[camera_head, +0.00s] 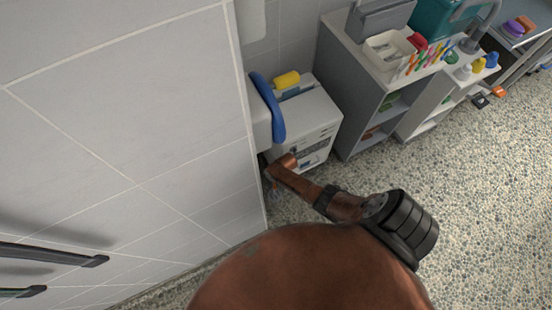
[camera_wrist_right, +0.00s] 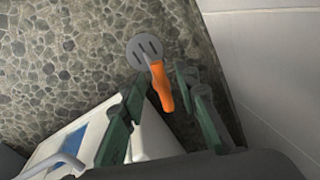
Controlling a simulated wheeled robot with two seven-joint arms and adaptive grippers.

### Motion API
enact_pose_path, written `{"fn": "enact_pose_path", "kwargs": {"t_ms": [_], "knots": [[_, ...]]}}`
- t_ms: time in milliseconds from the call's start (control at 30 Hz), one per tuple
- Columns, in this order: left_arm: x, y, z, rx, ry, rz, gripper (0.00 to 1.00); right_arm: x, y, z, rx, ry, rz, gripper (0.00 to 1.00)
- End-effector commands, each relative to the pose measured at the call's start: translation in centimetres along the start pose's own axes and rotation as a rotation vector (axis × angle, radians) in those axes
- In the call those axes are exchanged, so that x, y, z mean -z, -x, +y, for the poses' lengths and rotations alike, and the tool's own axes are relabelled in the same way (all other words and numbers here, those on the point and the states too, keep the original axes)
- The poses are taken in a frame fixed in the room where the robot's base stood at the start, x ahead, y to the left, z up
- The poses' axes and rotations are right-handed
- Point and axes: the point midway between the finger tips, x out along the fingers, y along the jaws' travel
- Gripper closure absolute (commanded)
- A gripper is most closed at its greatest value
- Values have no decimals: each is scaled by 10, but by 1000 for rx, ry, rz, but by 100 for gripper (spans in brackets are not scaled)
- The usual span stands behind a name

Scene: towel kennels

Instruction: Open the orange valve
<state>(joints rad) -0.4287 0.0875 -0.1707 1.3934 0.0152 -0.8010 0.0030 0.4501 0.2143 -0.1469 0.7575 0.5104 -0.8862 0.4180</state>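The orange valve handle (camera_wrist_right: 161,88) shows in the right wrist view, with a grey slotted round disc (camera_wrist_right: 145,52) at its far end. My right gripper (camera_wrist_right: 162,82) is open, with dark green fingers on both sides of the orange handle. A gap shows on the right side; I cannot tell whether the left finger touches it. In the head view my right gripper (camera_head: 270,182) is small and partly hidden low beside the wall edge, and I cannot make out the valve there. My left gripper is not in view.
A white machine (camera_head: 308,120) with a yellow item (camera_head: 286,80) on top stands beside the wall. A blue curved part (camera_head: 270,108) hangs at the wall edge. Grey shelves (camera_head: 345,80) stand at the back.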

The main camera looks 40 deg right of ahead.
Motion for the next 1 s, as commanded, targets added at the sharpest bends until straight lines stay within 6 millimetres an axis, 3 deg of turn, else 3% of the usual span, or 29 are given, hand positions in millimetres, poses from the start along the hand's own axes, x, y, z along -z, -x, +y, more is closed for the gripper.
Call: {"fn": "enact_pose_path", "kwargs": {"t_ms": [267, 800, 1000], "knots": [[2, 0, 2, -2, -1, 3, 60, 0, 19, 0, 3, -1, 1, 71], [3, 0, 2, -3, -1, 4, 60, 1, 100, 0, 1, 1, 2, 71], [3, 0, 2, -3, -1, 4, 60, 0, 116, 0, 0, 0, 1, 71]]}}
